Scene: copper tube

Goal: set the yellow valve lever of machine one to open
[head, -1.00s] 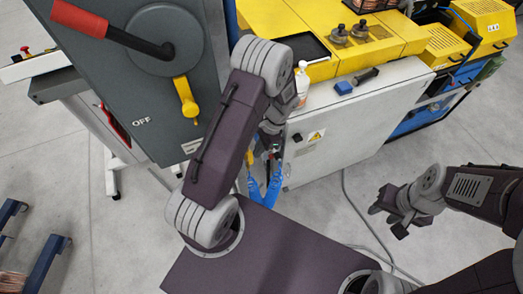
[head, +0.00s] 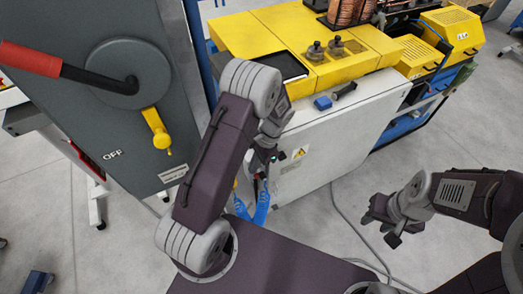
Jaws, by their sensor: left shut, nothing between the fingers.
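The yellow valve lever (head: 157,130) is on a dark grey panel (head: 185,75) at the left of the head view. It points downward, tilted slightly right, with "OFF" printed to its left. My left gripper (head: 263,168) is low beside the white cabinet, right of the lever and clear of it. It is shut and empty, partly hidden by its own arm. My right gripper (head: 380,220) hangs over the floor at the right, far from the lever; I cannot tell its finger gap.
A red-handled black lever (head: 68,70) on a round grey disc crosses the panel above the yellow lever. A white cabinet (head: 325,140) carries a yellow machine (head: 275,40), a blue block (head: 322,103) and a dark tool. Blue hoses (head: 262,207) hang below my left gripper. Floor at lower left is mostly clear.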

